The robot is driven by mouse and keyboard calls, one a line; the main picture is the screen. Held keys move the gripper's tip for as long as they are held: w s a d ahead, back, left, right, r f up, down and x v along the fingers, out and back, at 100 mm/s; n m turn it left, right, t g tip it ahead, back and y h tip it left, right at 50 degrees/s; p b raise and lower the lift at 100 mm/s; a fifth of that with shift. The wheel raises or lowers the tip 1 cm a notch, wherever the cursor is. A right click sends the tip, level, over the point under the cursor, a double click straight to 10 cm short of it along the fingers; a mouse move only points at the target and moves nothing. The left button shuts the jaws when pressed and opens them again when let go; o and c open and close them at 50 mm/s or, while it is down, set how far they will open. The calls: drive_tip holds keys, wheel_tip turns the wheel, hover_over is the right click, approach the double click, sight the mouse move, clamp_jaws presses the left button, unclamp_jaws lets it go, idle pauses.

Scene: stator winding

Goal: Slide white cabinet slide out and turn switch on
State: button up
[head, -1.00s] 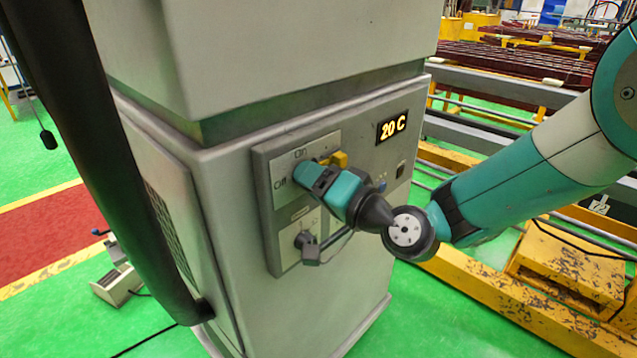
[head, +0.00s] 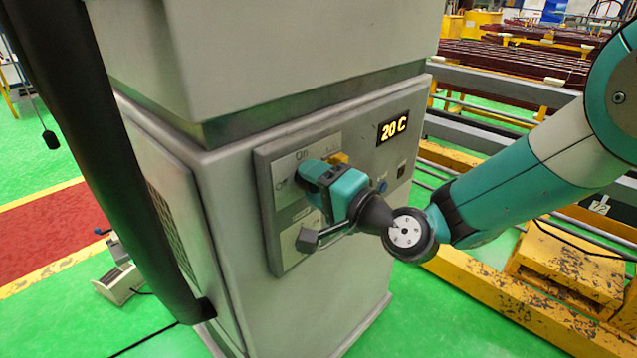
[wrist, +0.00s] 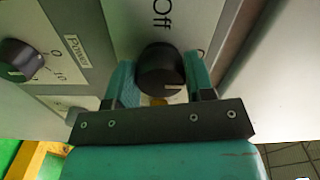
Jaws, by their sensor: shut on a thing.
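A black round knob (wrist: 160,66) with a white mark sits between the two teal fingers of my gripper (wrist: 161,75) in the wrist view, beside an "Off" label. My gripper is shut on it. In the head view, my gripper (head: 318,172) is at the upper switch plate (head: 285,168), marked On and Off, on the pale cabinet (head: 235,180); it hides the knob there. A yellow piece (head: 338,158) shows just behind the fingers. In the wrist view, a second black knob (wrist: 20,60) sits by a "Power" label, apart from my gripper.
A thick black column stands left in front of the cabinet. Yellow and grey metal frames (head: 535,285) stand at right. Green floor (head: 60,330) is open at lower left.

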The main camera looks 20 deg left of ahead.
drive_tip(key=shift+s+a, duration=0.15)
drive_tip(key=o, duration=0.9)
drive_tip(key=shift+d, duration=0.2)
drive_tip(key=b+v, duration=0.9)
drive_tip(key=v, duration=0.8)
drive_tip(key=shift+d+b, duration=0.1)
drive_tip(key=shift+b, duration=0.3)
